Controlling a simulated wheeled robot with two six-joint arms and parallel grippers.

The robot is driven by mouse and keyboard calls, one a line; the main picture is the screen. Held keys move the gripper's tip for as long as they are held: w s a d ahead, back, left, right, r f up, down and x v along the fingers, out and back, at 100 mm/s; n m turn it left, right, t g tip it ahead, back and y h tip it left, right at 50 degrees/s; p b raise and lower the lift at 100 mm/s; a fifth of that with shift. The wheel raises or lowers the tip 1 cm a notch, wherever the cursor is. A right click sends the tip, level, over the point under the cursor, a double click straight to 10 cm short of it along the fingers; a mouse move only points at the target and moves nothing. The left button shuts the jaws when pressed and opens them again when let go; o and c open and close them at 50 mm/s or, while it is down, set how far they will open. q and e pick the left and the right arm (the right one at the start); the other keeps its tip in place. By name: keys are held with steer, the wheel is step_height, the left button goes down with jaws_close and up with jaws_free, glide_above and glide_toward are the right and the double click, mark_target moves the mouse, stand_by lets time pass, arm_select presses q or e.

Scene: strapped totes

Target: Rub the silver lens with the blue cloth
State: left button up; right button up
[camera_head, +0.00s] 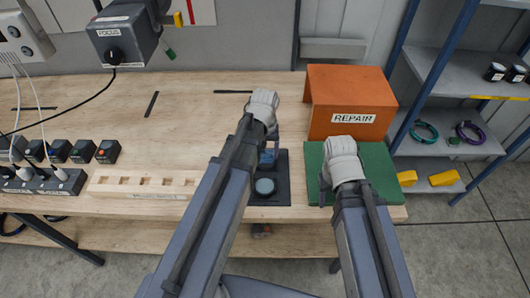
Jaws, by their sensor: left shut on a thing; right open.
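The silver lens (264,186) is a round disc with a dark rim, lying on a dark mat (279,195) near the table's front edge. My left gripper (270,150) is shut on the blue cloth (267,158), just behind the lens in the picture. The cloth looks small and partly hidden by my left arm; whether it touches the mat I cannot tell. My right gripper (324,188) is open and empty over the green mat (378,160), to the right of the lens. My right wrist partly hides its fingers.
An orange box (345,92) labelled REPAIR stands behind the green mat. A wooden slotted rack (140,184) lies at the left front, beside several dark blocks and a power strip (42,182). A FOCUS device (122,35) hangs above the back left.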

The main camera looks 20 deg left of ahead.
arm_select(q)
steer(key=shift+r+p, duration=1.95)
steer(key=shift+r, duration=0.4)
step_height(320, 180, up, 3)
steer(key=p, duration=0.3)
steer(key=shift+r, duration=0.1)
